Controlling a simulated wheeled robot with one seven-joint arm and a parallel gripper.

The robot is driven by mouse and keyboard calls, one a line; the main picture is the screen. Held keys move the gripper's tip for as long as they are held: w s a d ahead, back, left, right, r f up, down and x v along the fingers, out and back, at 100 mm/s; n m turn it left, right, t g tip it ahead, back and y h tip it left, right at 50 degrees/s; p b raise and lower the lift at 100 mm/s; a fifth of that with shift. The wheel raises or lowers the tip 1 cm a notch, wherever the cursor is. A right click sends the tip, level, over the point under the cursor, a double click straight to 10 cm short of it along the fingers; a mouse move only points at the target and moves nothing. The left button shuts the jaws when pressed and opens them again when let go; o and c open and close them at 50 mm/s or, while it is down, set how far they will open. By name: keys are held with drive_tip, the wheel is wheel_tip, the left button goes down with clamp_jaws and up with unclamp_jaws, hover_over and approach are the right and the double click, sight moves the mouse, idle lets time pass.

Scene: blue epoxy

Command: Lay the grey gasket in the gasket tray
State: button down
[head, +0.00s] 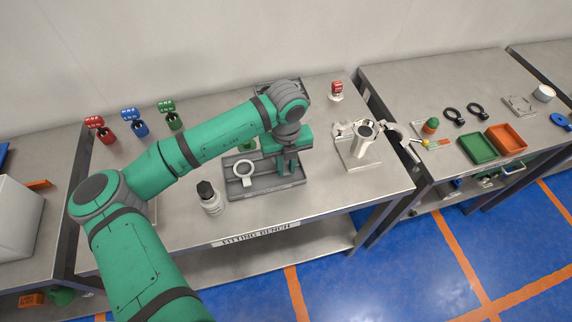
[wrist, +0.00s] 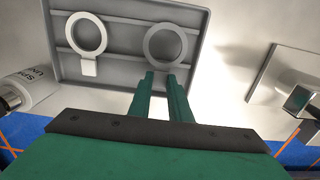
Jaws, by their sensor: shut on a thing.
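The gasket tray (head: 268,191) is a grey tray with raised ribs on the bench in front of me. It also shows in the wrist view (wrist: 121,58). A white gasket with a tab (head: 243,181) lies in its left part; it shows in the wrist view too (wrist: 87,52). The grey gasket (wrist: 148,42) is a ring over the tray's right part in the wrist view. My gripper (wrist: 161,76) is shut at the ring's near edge, where its tab is hidden between the fingers. I cannot tell whether the ring touches the tray floor. In the head view my arm hides it.
A white bottle with a black cap (head: 210,198) stands left of the tray. A white fixture on a plate (head: 362,146) stands to the right. Red, blue (head: 135,121) and green items stand at the back left. Bare bench lies between tray and fixture.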

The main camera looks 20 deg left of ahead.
sight(286, 170)
drive_tip(key=shift+f, duration=0.6)
drive_tip(key=c, duration=1.6)
unclamp_jaws()
drive_tip(key=shift+o, duration=0.2)
drive_tip(key=shift+r, duration=2.5)
drive_tip(key=shift+r, duration=0.1)
wheel_tip(286, 170, up, 11)
drive_tip(key=shift+f, duration=0.2)
